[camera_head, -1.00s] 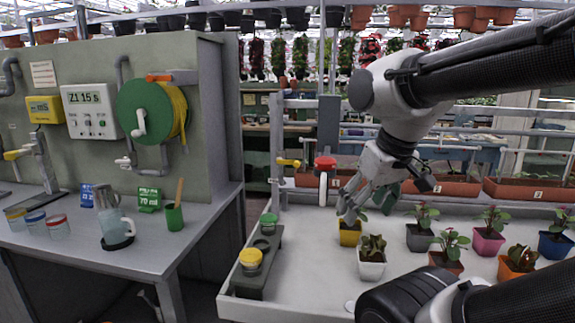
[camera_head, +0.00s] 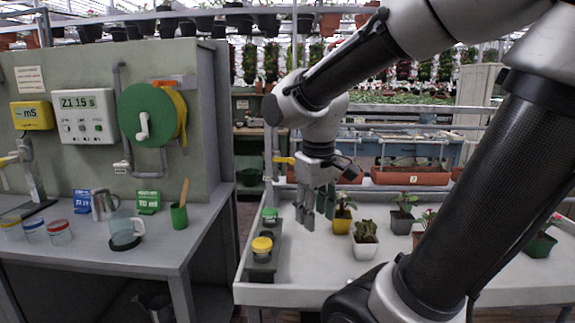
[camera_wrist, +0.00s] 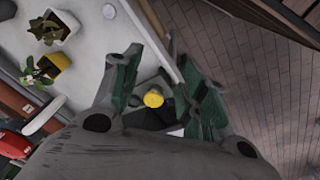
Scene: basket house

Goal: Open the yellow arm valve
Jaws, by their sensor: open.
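A yellow arm valve (camera_head: 284,160) sits on the upright pipe at the back left of the white table, just left of my wrist in the head view. Part of it is close behind my wrist; whether its lever is turned open cannot be told. My gripper (camera_head: 318,207) points down over the white table, with its green-padded fingers apart and empty. It is in front and to the right of the valve, not touching it. In the wrist view a round yellow cap (camera_wrist: 153,99), which looks like a jar lid, shows beyond the spread fingers.
A rack with yellow-lidded (camera_head: 262,245) and green-lidded (camera_head: 269,215) jars stands at the table's left edge. Potted plants in a yellow pot (camera_head: 339,222) and a white pot (camera_head: 365,247) stand right of the gripper. A red handle (camera_wrist: 15,145) shows in the wrist view.

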